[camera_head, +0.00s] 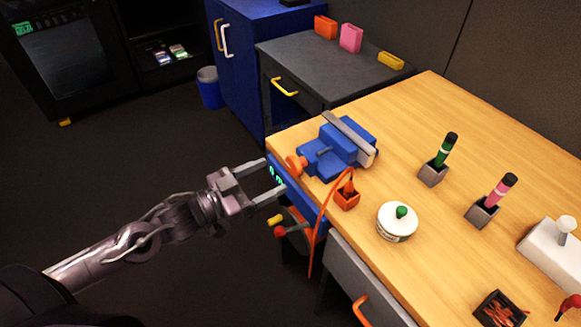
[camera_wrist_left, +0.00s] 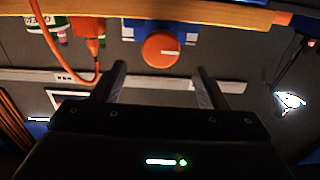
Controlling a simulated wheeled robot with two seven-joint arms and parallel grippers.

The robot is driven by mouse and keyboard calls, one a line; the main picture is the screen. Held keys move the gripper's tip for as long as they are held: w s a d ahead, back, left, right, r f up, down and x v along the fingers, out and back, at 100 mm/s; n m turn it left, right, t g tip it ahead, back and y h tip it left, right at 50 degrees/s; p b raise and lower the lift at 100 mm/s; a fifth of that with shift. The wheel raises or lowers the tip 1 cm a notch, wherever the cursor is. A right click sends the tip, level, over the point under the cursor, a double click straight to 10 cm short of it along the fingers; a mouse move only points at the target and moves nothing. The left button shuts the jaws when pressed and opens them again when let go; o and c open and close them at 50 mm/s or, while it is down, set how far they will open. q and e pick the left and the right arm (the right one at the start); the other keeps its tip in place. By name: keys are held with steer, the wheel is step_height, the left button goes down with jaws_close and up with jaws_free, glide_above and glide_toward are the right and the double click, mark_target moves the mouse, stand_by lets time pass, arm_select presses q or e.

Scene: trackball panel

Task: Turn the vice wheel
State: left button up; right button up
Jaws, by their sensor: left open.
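The blue vice (camera_head: 338,152) stands at the near left corner of the wooden table, with a grey jaw plate along its far side. Its orange wheel (camera_head: 295,165) faces the table's left edge, toward my left gripper. In the left wrist view the wheel (camera_wrist_left: 160,49) is a round orange disc with a pale mark, roughly centred ahead of the fingers. My left gripper (camera_head: 273,177) is open and empty, just short of the wheel. In the wrist view the fingers (camera_wrist_left: 158,76) are spread, with a gap between them and the wheel. My right gripper is not in view.
An orange holder (camera_head: 347,196) with a trailing orange cable is close beside the vice. A white round container (camera_head: 397,221) and two pen holders stand farther right. Below the table edge are red and yellow knobs (camera_head: 279,231). The floor left of the table is clear.

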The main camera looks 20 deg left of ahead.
mark_target(291, 166)
arm_select(q)
steer(key=shift+x, duration=3)
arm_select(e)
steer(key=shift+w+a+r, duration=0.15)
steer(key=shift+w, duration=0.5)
arm_select(q)
steer(key=shift+c, duration=0.4)
steer(key=c, duration=0.9)
steer(key=shift+m, duration=0.4)
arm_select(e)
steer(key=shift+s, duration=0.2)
